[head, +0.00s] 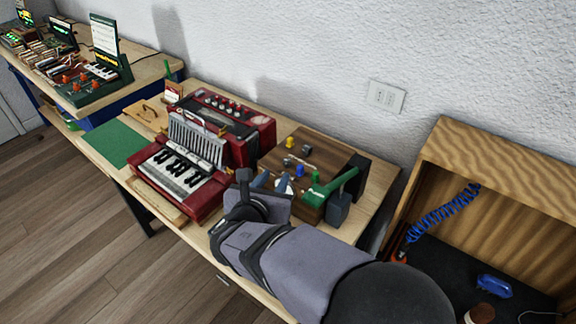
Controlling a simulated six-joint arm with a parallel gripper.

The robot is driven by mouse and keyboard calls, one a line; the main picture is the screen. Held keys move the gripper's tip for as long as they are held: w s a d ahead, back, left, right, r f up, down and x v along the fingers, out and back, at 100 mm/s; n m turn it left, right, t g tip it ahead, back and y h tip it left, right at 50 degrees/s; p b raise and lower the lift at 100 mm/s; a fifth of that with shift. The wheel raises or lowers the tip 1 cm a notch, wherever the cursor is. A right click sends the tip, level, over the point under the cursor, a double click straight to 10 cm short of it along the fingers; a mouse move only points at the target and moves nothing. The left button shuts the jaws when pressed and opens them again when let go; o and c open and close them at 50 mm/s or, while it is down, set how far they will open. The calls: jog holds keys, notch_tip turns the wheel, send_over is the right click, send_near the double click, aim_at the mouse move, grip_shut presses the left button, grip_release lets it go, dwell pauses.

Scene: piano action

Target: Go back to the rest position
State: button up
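My grey arm reaches in from the lower right of the head view. My gripper (271,183) is at its far end, over the worktable (362,222) between a red keyboard instrument (205,196) and a brown wooden box (327,157). The fingertips are small and partly hidden by my own wrist, so I cannot tell whether they are open or shut. I see no object clearly held.
A second red instrument (245,116) stands behind the keyboard. A green mat (114,144) lies to the left. Another bench (150,72) with small devices is at the far left. A wooden open cabinet (500,150) with a blue coil (440,213) stands at right. A white wall rises behind.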

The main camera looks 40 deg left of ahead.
jog(key=w+d+r+m+h+p, duration=0.25)
jog(key=w+d+r, duration=0.3)
jog(key=d, duration=0.35)
jog(key=w+d+f+m+g+h, duration=0.1)
jog(key=d+f+m+g+h, duration=0.25)
jog(key=d+m, duration=0.65)
jog(key=w+d+f+m+g+h, duration=0.2)
jog(key=d+f+m+h, duration=0.15)
jog(key=d, duration=1.35)
jog(key=s+d+f+m+g+y+p, duration=0.1)
jog(key=s+d+f+m+g+y, duration=0.1)
jog(key=s+d+m, duration=0.5)
jog(key=s+d+f+m+g+y+p, duration=0.2)
jog(key=s+d+m+g, duration=0.3)
jog(key=m, duration=1.2)
jog(key=s+d, duration=0.2)
jog(key=s, duration=0.2)
jog(key=shift+s+d+m, duration=0.2)
jog(key=shift+s+m, duration=0.05)
jog(key=shift+m, duration=0.05)
